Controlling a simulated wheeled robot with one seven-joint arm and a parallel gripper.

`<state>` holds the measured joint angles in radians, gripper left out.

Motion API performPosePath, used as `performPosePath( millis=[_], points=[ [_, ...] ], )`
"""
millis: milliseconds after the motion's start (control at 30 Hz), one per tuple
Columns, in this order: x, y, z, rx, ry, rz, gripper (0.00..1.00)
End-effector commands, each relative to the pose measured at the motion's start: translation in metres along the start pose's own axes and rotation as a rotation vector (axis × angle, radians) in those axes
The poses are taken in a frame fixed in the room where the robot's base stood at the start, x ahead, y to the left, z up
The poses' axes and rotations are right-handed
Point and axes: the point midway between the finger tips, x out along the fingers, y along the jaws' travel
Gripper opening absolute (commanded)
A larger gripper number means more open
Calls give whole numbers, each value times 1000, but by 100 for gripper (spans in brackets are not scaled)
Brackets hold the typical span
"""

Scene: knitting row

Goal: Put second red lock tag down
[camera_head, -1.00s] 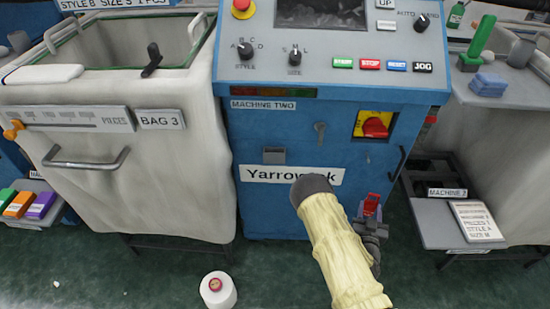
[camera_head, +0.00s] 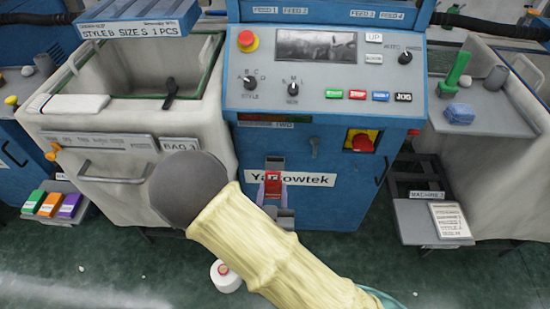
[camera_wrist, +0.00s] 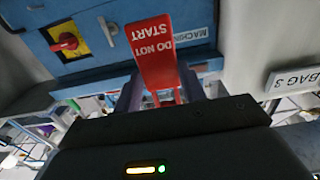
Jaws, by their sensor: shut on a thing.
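My gripper (camera_head: 274,201) is shut on the red lock tag (camera_head: 272,184), in front of the blue machine's lower panel. In the wrist view the tag (camera_wrist: 156,48) stands out past the fingers and reads "DO NOT START", upside down. In the head view its upper end is just below a small grey holder (camera_head: 275,162) on the panel, over the "Yarrowtek" plate (camera_head: 315,179). I cannot tell whether the tag touches the holder or panel. My arm hides part of the gripper and the panel's lower left. I see no second red tag.
A red and yellow rotary switch (camera_head: 361,141) is right of the holder, and a small lever (camera_head: 314,147) is between them. The BAG 3 bin (camera_head: 128,135) is at left. A grey shelf (camera_head: 425,222) is at right.

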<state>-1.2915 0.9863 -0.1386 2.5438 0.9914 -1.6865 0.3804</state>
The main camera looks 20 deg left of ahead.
Motion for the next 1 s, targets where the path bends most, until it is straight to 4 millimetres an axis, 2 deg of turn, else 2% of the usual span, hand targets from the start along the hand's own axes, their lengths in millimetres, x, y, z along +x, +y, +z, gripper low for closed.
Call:
performPosePath(
  millis=[33, 100, 467, 567, 1000],
  points=[
    [-6, -4, -9, 0, 0, -10, 19],
    [-9, -6, -10, -1, 0, -13, 19],
    [-5, -6, -8, 1, 2, -11, 19],
    [8, -6, -6, 5, 4, -9, 19],
    [103, -6, -10, 1, 4, -10, 19]
  ],
)
